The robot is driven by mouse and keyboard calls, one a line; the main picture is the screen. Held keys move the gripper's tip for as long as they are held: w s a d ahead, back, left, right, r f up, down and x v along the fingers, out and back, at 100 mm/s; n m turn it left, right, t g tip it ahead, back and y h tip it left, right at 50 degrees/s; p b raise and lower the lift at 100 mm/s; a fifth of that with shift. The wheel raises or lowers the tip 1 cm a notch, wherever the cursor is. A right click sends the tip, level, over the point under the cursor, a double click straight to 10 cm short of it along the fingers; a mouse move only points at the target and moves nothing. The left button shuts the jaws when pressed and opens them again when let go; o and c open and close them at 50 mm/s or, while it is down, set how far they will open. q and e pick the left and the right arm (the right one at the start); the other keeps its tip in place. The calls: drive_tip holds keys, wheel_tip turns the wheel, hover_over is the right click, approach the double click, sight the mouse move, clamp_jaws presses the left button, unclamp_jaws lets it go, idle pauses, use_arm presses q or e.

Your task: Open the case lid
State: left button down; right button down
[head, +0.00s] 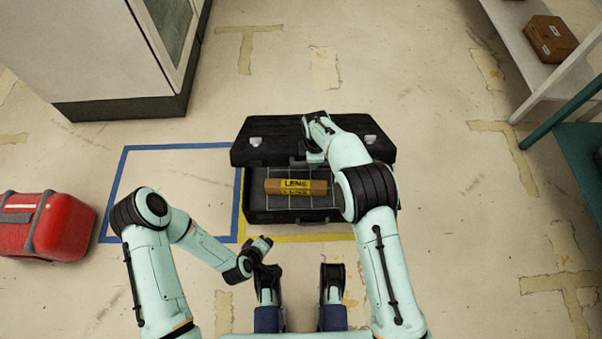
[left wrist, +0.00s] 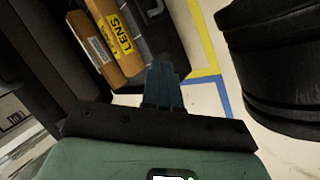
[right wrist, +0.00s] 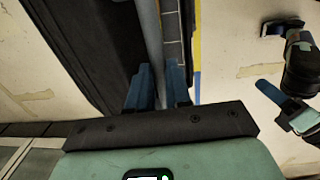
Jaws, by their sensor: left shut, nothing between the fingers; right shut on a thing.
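The black case (head: 255,217) sits on the floor ahead with its lid (head: 276,128) raised at the back, so the inside shows; I cannot tell the lid's exact angle. An orange-brown box with a yellow LENS label (head: 295,186) lies inside; it also shows in the left wrist view (left wrist: 121,36). My right gripper (head: 311,156) is at the middle of the lid's near edge. In the right wrist view its fingers (right wrist: 159,90) are shut on a grey bar (right wrist: 150,35) at the lid. My left gripper (head: 264,242) is shut and empty, in front of the case.
A blue tape square (head: 122,180) on the floor left of the case is empty. Yellow tape (head: 300,238) edges the case. A red bag (head: 45,226) lies far left. A white cabinet (head: 100,50) stands back left. A shelf with a brown box (head: 550,38) is at right.

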drive_tip(key=shift+w+d, duration=0.15)
drive_tip(key=shift+w, duration=0.15)
use_arm(q)
drive_tip(key=w+d+r+n+t+y, duration=0.1)
drive_tip(key=w+d+r+n+t, duration=0.4)
drive_tip(key=n, duration=0.8)
drive_tip(key=w+d+r+n+t+y, duration=0.1)
drive_tip(key=d+r+n+t+y, duration=0.15)
drive_tip(key=d+n+t, duration=0.7)
drive_tip(key=w+a+r+n+g, duration=0.1)
drive_tip(key=w+n, duration=0.1)
drive_tip(key=w, duration=0.4)
drive_tip(key=w+a+r+n+g, duration=0.2)
drive_tip(key=w, duration=0.5)
drive_tip(key=shift+a+r, duration=0.1)
